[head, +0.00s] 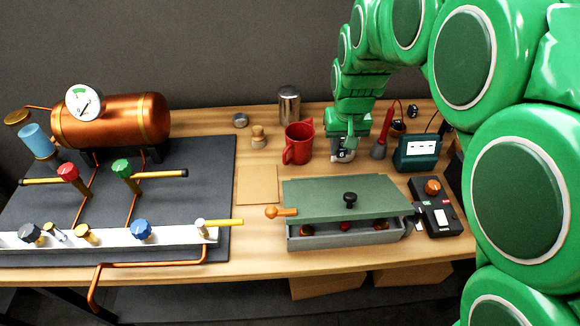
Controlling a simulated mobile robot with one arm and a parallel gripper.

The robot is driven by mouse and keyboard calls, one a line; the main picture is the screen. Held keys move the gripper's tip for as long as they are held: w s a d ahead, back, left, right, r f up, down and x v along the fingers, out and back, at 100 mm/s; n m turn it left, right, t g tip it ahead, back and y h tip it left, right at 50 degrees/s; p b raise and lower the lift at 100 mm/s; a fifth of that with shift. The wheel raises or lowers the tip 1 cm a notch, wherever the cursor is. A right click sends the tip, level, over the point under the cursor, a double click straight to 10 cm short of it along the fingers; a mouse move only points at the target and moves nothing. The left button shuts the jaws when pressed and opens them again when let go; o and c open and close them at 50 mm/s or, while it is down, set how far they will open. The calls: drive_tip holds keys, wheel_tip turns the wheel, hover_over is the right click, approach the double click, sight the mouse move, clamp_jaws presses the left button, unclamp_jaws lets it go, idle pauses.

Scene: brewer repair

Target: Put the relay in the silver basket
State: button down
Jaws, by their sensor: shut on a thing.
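My gripper (343,154), at the end of my green arm, is low over the wooden bench behind the green-lidded box. It is shut on a small grey thing, mostly hidden by the fingers; I cannot tell whether this is the relay. No basket is plainly recognisable. Silver-coloured containers in view are a tall metal canister (289,106) at the back and a small round tin (240,120) to its left. A grey box (345,238) with a green lid (330,197) lies in front of my gripper, with red-topped parts showing inside.
A red mug (298,143) stands just left of my gripper. A soldering iron (386,125) in its stand, a dark green meter (416,152) and a black control box (436,207) are to the right. A copper boiler (112,118) with pipes and valves fills the left. A tan pad (257,185) lies bare.

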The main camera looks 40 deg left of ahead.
drive_tip(key=shift+s+a+f, duration=0.15)
drive_tip(key=shift+s+f, duration=0.05)
drive_tip(key=shift+f, duration=0.3)
wheel_tip(320, 180, down, 9)
idle(0.3)
drive_tip(key=c, duration=0.9)
unclamp_jaws()
drive_tip(key=shift+f, duration=0.1)
drive_tip(key=r, duration=0.8)
drive_tip(key=s+d+r, duration=0.1)
drive_tip(key=r, duration=0.3)
drive_tip(key=shift+r, duration=0.1)
